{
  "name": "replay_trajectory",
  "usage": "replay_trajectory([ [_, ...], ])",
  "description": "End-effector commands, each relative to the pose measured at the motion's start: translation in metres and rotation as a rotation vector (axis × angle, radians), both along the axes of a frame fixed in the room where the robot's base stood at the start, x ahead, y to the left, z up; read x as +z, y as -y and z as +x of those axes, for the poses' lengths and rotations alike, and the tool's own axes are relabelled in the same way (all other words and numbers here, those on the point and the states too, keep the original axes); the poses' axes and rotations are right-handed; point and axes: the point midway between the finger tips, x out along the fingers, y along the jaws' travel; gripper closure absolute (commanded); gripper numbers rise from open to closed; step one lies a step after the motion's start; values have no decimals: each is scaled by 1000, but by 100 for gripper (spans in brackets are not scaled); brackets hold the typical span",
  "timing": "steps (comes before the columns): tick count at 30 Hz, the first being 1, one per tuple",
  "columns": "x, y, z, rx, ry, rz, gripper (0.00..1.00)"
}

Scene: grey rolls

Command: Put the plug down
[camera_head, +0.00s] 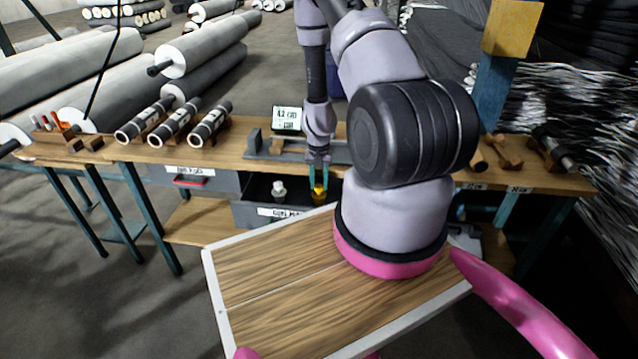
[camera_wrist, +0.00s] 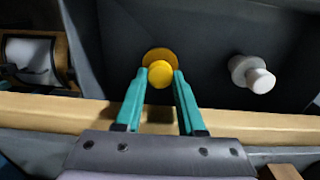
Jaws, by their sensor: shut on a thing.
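The yellow plug (camera_wrist: 160,74) is between the two teal fingertips of my gripper (camera_wrist: 160,88) in the wrist view. My gripper is shut on it. In the head view the yellow plug (camera_head: 319,192) shows at the tips of my gripper (camera_head: 319,172), at the open dark drawer (camera_head: 245,213) under the workbench. A white plug (camera_wrist: 252,74) stands in the drawer to the right in the wrist view, apart from my gripper. It also shows in the head view (camera_head: 279,190). I cannot tell whether the yellow plug touches the drawer floor.
The wooden workbench (camera_head: 225,150) carries several dark rolls (camera_head: 175,125) at left and a small display (camera_head: 287,119) behind my gripper. A closed drawer (camera_head: 192,177) is left of the open one. The bench's wooden edge (camera_wrist: 60,112) runs close under my fingers.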

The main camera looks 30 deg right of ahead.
Motion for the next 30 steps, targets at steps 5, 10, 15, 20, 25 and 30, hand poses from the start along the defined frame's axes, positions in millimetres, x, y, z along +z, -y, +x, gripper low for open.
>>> replay_trajectory([
  [5, -3, 0, -1, -1, -1, 1, 97],
  [10, -3, 0, 0, -1, -1, 1, 32],
  [15, -3, 0, 0, -1, -1, 1, 32],
  [20, 4, 0, 0, 0, 1, -1, 32],
  [25, 32, -1, 1, 2, 3, -2, 32],
  [30, 70, -1, 1, 2, 3, -1, 32],
])
